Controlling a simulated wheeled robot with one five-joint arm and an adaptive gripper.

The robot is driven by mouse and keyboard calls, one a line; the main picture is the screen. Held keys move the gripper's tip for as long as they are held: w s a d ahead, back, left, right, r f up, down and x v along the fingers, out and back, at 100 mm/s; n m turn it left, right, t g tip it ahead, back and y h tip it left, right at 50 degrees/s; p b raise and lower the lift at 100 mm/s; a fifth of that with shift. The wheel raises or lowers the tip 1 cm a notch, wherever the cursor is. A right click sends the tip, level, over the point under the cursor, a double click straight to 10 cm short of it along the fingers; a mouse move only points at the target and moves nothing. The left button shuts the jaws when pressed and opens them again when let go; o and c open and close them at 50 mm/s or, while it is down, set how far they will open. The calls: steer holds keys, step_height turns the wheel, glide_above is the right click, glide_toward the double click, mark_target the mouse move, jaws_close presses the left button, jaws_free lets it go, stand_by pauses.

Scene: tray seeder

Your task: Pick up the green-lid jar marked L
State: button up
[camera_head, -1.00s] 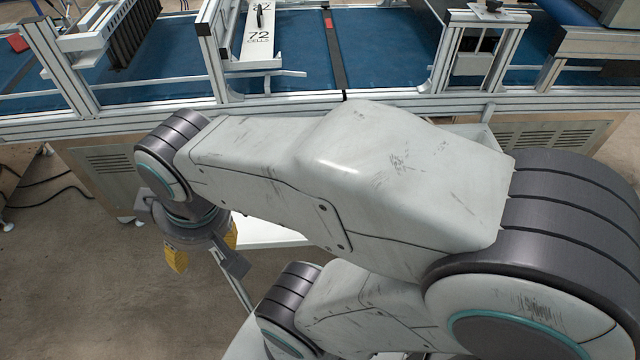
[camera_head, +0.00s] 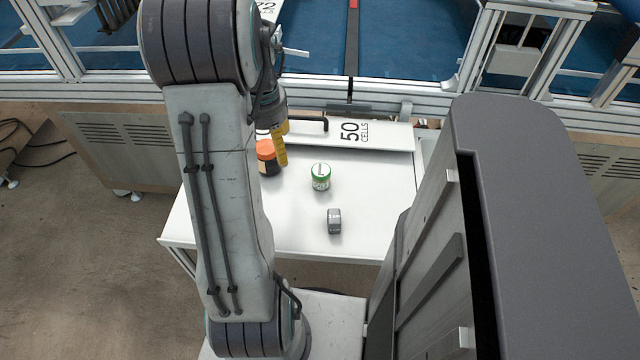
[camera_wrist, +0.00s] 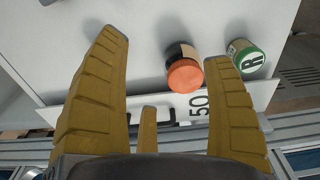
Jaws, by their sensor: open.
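The green-lid jar marked L (camera_head: 320,177) stands upright on the white table (camera_head: 225,222) in the head view.
A white plate marked 50 CELLS (camera_head: 385,136) lies along the table's back edge, with a dark handle. A small grey metal block (camera_head: 334,221) sits in front of the L jar. The conveyor frame (camera_head: 420,97) is behind. The table's front left is clear.

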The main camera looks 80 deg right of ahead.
mark_target(321, 168)
steer(key=s+d+f+m, duration=0.1)
steer(key=s+f, duration=0.1)
steer(key=s, duration=0.1)
steer(key=s+d+f+m+b, duration=0.1)
steer(key=s+f, duration=0.2)
steer(key=s, duration=0.1)
steer(key=s+d+f+m+b, duration=0.1)
steer(key=s+f, duration=0.1)
steer(key=s, duration=0.1)
steer(key=shift+s+d+f+y, duration=0.25)
steer(key=shift+d+y, duration=0.05)
steer(key=shift+a+f+b, duration=0.1)
steer(key=shift+f+b, duration=0.5)
steer(key=shift+f, duration=2.55)
steer(key=shift+o, duration=0.2)
steer(key=c, duration=1.3)
steer(key=shift+r, duration=0.15)
steer(key=shift+c, duration=0.2)
